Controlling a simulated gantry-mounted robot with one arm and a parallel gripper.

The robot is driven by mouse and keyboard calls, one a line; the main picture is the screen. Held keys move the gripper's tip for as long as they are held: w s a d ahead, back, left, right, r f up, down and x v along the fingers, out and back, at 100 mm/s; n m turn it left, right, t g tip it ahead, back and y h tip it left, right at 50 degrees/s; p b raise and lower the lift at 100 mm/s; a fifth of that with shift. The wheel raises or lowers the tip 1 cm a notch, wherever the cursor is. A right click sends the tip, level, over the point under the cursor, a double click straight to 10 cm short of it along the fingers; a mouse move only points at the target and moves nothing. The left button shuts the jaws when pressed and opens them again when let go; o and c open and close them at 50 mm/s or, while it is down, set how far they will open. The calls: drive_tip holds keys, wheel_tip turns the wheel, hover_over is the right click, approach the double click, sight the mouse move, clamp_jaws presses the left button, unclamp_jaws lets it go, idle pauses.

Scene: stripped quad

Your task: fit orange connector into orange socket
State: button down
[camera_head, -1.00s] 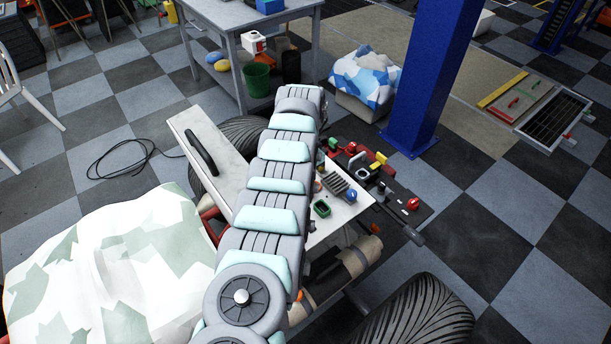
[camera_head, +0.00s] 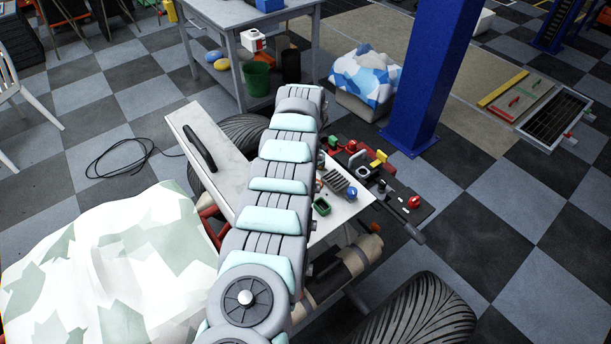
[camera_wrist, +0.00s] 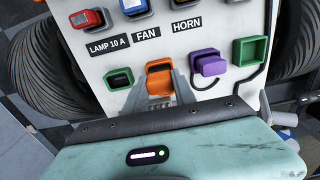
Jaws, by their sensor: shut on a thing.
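In the wrist view my gripper (camera_wrist: 159,91) is shut on the orange connector (camera_wrist: 160,84), with a grey finger on each side of it. An orange rim, which looks like the orange socket (camera_wrist: 158,65), shows directly beyond the connector on the white panel. The two overlap in this view, and I cannot tell how deep the connector sits. In the head view my arm hides the gripper, connector and orange socket.
The white panel (camera_wrist: 100,62) carries a green socket (camera_wrist: 118,78), a purple connector (camera_wrist: 209,64) with a dark cable, and another green socket (camera_wrist: 250,50). Tyres flank the panel. A blue column (camera_head: 428,70) stands beyond the quad.

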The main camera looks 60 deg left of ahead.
drive_tip(key=shift+f+b, duration=1)
drive_tip(key=shift+f, duration=0.05)
drive_tip(key=c, duration=0.9)
unclamp_jaws()
drive_tip(key=shift+r, duration=0.1)
drive_tip(key=shift+c, duration=0.2)
wheel_tip(320, 180, up, 11)
drive_tip(key=p, duration=0.4)
